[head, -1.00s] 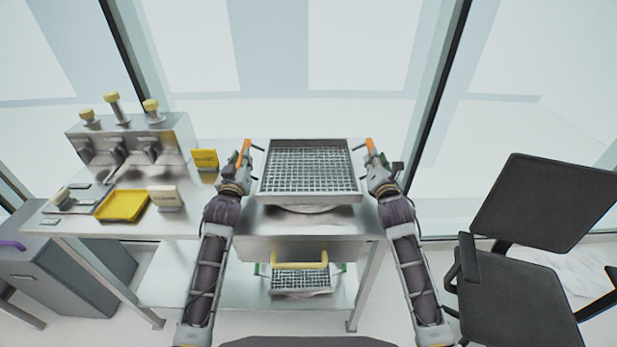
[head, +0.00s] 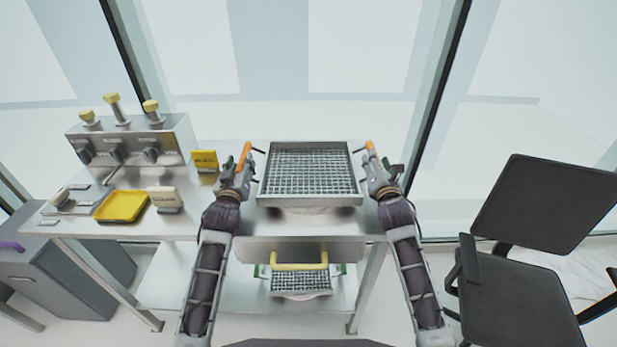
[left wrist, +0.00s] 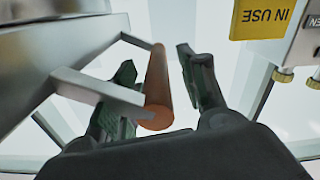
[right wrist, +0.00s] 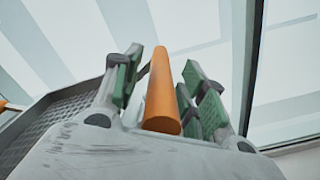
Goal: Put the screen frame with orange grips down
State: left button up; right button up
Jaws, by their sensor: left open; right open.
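The screen frame (head: 310,201), a metal tray with a mesh floor, is level at the table's front middle, over a pale round thing (head: 312,210) mostly hidden beneath it. Its orange grips stick out on brackets at both sides. My left gripper (head: 243,165) is open at the left grip; in the left wrist view the grip (left wrist: 158,88) lies between the spread fingers, nearer the left one. My right gripper (head: 376,165) is open around the right grip; in the right wrist view the grip (right wrist: 163,95) runs between the fingers with gaps showing.
Another mesh frame (head: 301,281) is on the lower shelf. A black chair (head: 520,295) stands right, a grey bin (head: 75,275) left.

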pick_arm(q)
jog(key=shift+s+d, duration=0.1)
jog(key=shift+s, duration=3.3)
pick_arm(e)
jog(key=shift+a, duration=0.1)
jog(key=shift+s, duration=0.15)
jog(key=shift+s, duration=5.8)
pick_arm(q)
jog(key=shift+s+f, duration=0.1)
pick_arm(e)
jog(key=shift+s, duration=0.1)
